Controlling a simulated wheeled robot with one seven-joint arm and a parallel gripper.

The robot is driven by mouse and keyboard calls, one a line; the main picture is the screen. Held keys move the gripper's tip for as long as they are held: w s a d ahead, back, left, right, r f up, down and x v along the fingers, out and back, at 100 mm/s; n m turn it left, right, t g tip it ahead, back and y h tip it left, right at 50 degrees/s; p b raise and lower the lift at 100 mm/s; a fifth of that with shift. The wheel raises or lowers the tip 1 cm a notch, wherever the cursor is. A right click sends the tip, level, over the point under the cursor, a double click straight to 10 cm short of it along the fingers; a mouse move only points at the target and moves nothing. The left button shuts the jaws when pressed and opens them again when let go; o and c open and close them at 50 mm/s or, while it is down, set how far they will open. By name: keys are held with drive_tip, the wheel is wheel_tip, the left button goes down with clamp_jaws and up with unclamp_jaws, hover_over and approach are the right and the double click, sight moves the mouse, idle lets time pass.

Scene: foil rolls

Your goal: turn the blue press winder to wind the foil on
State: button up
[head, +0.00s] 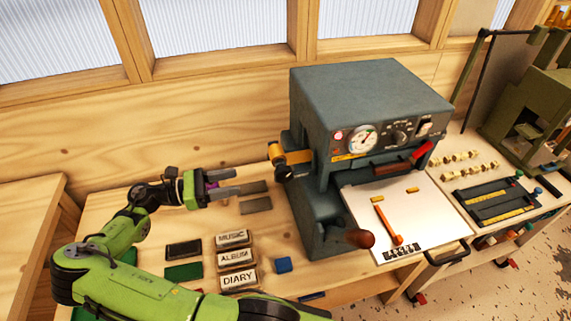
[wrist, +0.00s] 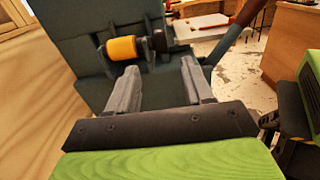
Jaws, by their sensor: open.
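The blue-grey press (head: 345,100) stands on the bench against the wall. On its left side is a gold-orange foil roll (head: 276,153) with a dark round winder knob (head: 284,173) at its near end. In the wrist view the foil roll (wrist: 121,48) and dark knob (wrist: 157,40) lie beyond my fingertips. My gripper (head: 237,181) is left of the knob, fingers pointing right towards the press. In the wrist view my gripper (wrist: 160,68) is open and empty, its two grey fingers apart. A gap shows between fingertips and knob in the head view.
Flat dark plates lie nearby. The press lever with brown knob (head: 359,238) sticks out in front. A white board (head: 420,215) is at right.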

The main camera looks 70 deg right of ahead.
sight(276, 173)
drive_tip(key=p+x, duration=0.1)
drive_tip(key=x, duration=1.4)
drive_tip(key=shift+w+a, duration=0.1)
drive_tip(key=shift+c, duration=0.5)
clamp_jaws()
drive_tip(key=shift+p, duration=0.35)
